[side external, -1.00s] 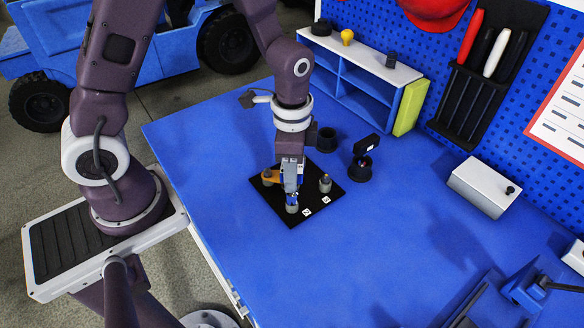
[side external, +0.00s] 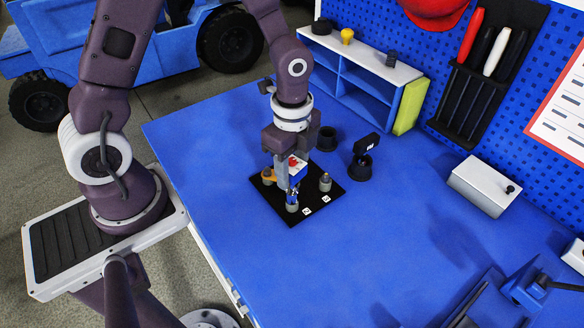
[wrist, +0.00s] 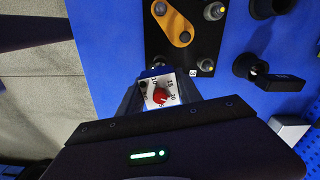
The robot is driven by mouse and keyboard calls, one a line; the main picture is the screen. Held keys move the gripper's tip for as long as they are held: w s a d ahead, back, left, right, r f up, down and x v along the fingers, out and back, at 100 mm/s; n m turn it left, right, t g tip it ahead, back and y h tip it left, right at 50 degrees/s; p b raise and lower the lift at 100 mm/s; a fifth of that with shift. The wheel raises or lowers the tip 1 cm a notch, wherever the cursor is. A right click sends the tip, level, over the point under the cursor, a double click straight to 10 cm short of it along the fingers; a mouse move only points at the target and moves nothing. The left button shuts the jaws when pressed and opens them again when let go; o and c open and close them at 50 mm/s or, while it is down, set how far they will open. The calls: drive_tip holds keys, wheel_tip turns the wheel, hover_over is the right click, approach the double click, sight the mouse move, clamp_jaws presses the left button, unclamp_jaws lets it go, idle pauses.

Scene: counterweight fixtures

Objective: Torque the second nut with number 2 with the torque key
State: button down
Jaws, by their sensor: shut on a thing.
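My gripper (side external: 291,178) is shut on the torque key (side external: 294,170). The key is upright, with a blue body; its white dial face and red knob (wrist: 160,97) show in the wrist view. The key's lower end is over the front nut post (side external: 292,207) of the black plate (side external: 280,209) and appears to be on it. A second nut (side external: 325,183) stands on the right, and another post (side external: 268,177) stands at the left with a brass link. The nut under the key is mostly hidden.
Behind the plate stand an open black cup (side external: 327,139) and a black holder (side external: 360,171) with a black-headed tool in it. A blue shelf (side external: 357,87) and a white box (side external: 484,187) are farther back and right.

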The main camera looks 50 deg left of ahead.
sight(293, 160)
drive_tip(key=m, duration=0.5)
drive_tip(key=shift+r, duration=2.05)
drive_tip(key=shift+r, duration=0.1)
drive_tip(key=shift+r, duration=1.45)
